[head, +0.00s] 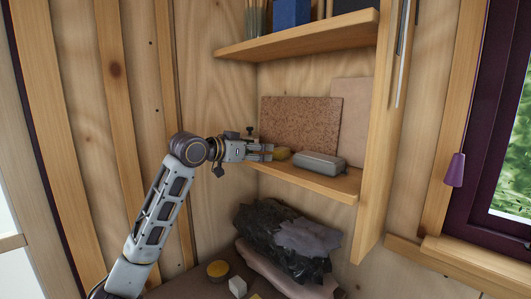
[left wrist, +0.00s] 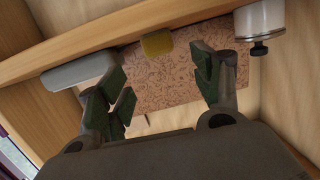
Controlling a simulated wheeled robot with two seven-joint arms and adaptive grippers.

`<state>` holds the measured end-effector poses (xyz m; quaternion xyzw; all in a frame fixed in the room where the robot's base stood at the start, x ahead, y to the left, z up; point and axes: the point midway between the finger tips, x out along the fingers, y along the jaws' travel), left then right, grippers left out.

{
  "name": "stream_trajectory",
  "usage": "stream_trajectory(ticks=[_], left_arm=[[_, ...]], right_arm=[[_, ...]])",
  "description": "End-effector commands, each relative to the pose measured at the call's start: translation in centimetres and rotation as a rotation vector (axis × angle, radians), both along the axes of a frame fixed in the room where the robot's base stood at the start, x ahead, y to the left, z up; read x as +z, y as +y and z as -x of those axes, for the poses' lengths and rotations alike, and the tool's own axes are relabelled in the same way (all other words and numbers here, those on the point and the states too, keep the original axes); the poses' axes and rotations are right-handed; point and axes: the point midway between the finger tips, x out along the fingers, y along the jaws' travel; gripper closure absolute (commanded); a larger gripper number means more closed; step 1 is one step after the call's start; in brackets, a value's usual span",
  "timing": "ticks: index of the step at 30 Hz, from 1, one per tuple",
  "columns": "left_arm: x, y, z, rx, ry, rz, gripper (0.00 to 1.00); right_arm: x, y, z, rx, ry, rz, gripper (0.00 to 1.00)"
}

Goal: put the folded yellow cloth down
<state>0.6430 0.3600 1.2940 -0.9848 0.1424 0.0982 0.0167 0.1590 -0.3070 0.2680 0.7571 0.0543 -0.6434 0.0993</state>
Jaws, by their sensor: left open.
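The folded yellow cloth (head: 283,154) lies on the lower shelf, left of a grey case, in the head view. It also shows as a small yellow block (left wrist: 157,43) in the left wrist view, against the shelf. My left gripper (head: 268,152) is at the left end of that shelf, with its fingertips close to the cloth. In the left wrist view the fingers (left wrist: 163,88) stand wide apart with nothing between them, and the cloth is beyond the tips. My right gripper is in neither view.
The lower shelf (head: 335,185) also holds the grey case (head: 320,163), with a cork board (head: 300,122) behind. A metal canister with a black knob (left wrist: 262,22) stands near the gripper. An upper shelf (head: 300,37) hangs above; dark crumpled bags (head: 275,235) lie below.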

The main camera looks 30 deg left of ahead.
Motion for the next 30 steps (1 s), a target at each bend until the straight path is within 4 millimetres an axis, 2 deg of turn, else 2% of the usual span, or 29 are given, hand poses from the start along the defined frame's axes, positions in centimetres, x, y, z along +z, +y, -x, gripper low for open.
stream_trajectory(ticks=[3,9,30], left_arm=[[0.2,0.4,1.2,0.001,0.000,-0.001,0.34],[0.5,0.7,2.3,0.000,0.000,0.000,0.34],[0.5,0.8,2.5,0.000,0.000,0.000,0.34]], right_arm=[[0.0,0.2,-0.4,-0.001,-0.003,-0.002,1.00],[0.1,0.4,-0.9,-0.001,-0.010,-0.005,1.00],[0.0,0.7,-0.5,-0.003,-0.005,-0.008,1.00]])
